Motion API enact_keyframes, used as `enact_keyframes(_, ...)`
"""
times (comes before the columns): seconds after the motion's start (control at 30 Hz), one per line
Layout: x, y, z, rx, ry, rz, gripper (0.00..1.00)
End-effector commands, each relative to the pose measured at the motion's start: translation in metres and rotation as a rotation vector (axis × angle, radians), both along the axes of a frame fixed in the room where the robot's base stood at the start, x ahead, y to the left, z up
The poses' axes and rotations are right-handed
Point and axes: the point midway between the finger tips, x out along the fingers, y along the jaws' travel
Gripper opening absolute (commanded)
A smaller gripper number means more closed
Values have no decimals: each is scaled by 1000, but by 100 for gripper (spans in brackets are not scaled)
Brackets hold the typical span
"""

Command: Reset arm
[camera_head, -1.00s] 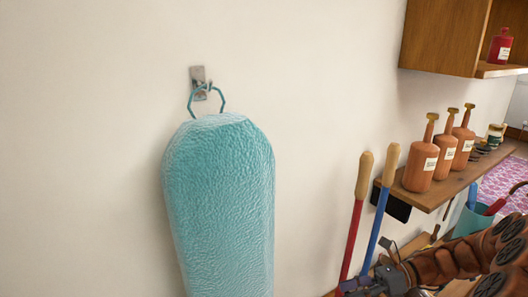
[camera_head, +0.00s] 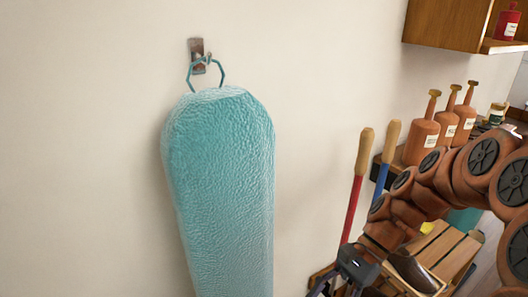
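My brown jointed arm (camera_head: 440,178) reaches in from the right edge, bent downward. My gripper (camera_head: 338,284) is the dark end at the bottom, right of centre. It is cut off by the lower edge and too small to tell open from shut. I see nothing clearly held in it. It is in front of the lower part of the red-handled tool (camera_head: 353,205), and I cannot tell whether they touch.
A teal padded board (camera_head: 220,190) hangs by a loop from a wall hook (camera_head: 197,55). A blue tool (camera_head: 384,165) leans beside the red one. Brown bottles (camera_head: 422,135) stand on a shelf partly behind my arm. A wooden crate (camera_head: 440,250) is below. A cabinet (camera_head: 450,22) is upper right.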

Motion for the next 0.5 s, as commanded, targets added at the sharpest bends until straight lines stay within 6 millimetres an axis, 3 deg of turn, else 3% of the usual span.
enact_keyframes(0.5, -71, -8, 4, -142, -272, 411, 57)
